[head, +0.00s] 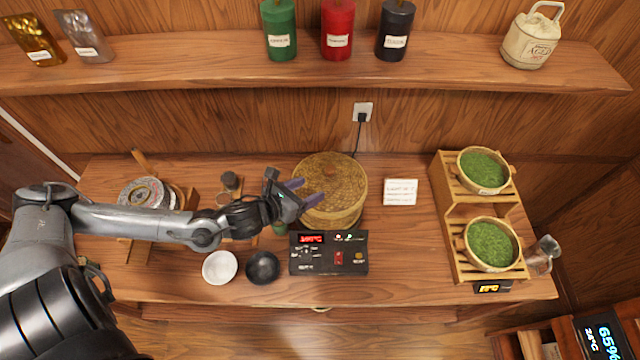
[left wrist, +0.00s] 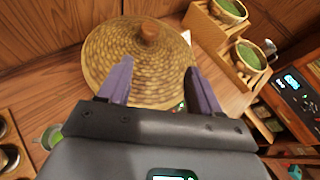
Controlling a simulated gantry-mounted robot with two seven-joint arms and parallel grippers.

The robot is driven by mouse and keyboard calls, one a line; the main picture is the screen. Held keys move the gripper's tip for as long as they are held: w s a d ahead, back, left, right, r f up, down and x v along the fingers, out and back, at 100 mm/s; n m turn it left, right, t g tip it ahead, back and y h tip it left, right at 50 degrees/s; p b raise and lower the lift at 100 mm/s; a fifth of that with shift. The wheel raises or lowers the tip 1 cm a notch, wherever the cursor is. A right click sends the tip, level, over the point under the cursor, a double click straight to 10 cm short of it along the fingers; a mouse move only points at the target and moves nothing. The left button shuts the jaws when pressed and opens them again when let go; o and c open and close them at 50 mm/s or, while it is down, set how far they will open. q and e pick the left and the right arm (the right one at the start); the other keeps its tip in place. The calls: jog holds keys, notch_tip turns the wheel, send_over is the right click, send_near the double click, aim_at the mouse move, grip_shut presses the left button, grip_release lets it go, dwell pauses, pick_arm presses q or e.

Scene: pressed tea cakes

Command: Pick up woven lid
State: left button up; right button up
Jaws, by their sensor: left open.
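The woven lid (head: 327,178) is a round, tan, basket-like cover on top of a woven steamer (head: 340,222) at the middle of the table. In the left wrist view the lid (left wrist: 125,62) shows its coiled weave and a brown knob (left wrist: 150,32) at the far side. My left gripper (head: 308,191) is open and empty, with purple fingers by the left part of the lid. In the left wrist view its fingers (left wrist: 158,82) stand apart at the lid's near edge; I cannot tell whether they touch it. My right gripper is in neither view.
A black control box (head: 328,268) stands in front of the steamer. A white bowl (head: 220,267) and a dark bowl (head: 263,267) sit front left. A white card (head: 400,192) and a wooden rack (head: 450,215) with green tea trays are to the right. A shelf (head: 200,68) runs above.

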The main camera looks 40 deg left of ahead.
aim_at(326, 172)
pick_arm(q)
jog(key=shift+w+a+r+m+b, duration=0.15)
jog(key=shift+w+a+m+b, duration=0.4)
jog(key=shift+w+a, duration=0.45)
jog(key=x, duration=0.3)
jog(key=shift+w+d+p, duration=0.1)
jog(key=shift+w+p, duration=0.25)
jog(key=shift+w, duration=0.1)
jog(key=shift+w+f, duration=0.25)
jog(key=shift+w, duration=0.2)
jog(key=shift+w+f, duration=0.15)
jog(key=shift+w, duration=0.25)
jog(key=p+x, duration=0.1)
jog(key=x, duration=0.2)
jog(key=shift+w+f, duration=0.35)
jog(key=shift+w, duration=0.2)
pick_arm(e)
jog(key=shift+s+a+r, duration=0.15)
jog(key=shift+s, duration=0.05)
